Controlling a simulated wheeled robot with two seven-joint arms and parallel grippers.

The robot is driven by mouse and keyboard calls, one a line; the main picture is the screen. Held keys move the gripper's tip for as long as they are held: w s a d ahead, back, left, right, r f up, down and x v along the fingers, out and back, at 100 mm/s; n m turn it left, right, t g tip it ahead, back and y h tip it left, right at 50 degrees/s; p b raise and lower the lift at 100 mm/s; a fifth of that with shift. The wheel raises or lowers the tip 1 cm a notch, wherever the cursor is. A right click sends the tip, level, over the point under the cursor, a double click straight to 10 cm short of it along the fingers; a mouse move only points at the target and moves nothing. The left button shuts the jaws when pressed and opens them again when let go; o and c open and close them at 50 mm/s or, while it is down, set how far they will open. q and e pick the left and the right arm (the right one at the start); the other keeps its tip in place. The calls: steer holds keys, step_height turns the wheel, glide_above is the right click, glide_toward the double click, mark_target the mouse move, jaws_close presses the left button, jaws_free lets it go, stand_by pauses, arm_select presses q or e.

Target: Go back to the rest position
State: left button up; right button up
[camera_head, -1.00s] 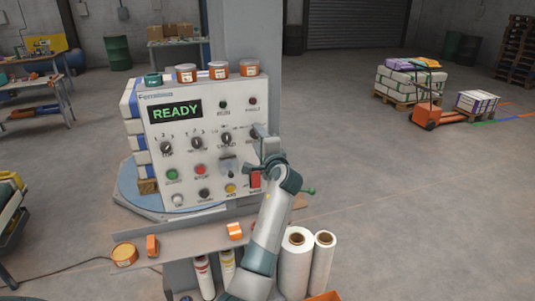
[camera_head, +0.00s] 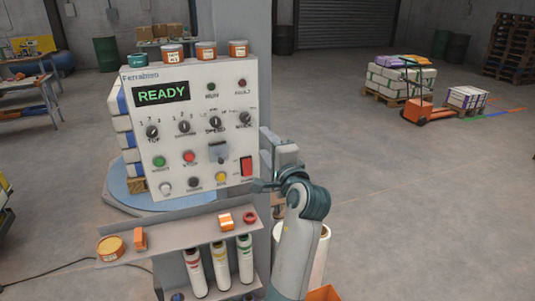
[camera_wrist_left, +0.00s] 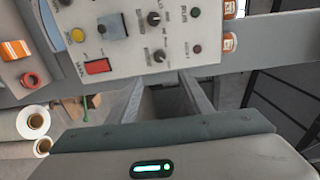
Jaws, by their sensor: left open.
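My left gripper (camera_head: 266,162) is at the right edge of the control panel (camera_head: 200,125), close to the red rocker switch (camera_head: 246,167). In the left wrist view the two fingers of my left gripper (camera_wrist_left: 162,82) stand apart with nothing between them. The panel's display (camera_head: 163,95) reads READY in green. The red switch also shows in the wrist view (camera_wrist_left: 98,67), to the left of the fingers. I cannot tell how far the fingers are from the panel. My right gripper is not in view.
A shelf (camera_head: 180,238) below the panel holds orange items and a red ring (camera_head: 249,217). Several tubes (camera_head: 220,262) stand under it. White rolls (camera_head: 320,255) are partly hidden behind my arm. Open floor (camera_head: 430,200) lies to the right, with a loaded pallet truck (camera_head: 418,108) farther back.

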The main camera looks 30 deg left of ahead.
arm_select(q)
steer(key=shift+s+d, duration=0.35)
steer(key=shift+f, duration=0.1)
stand_by(0.3)
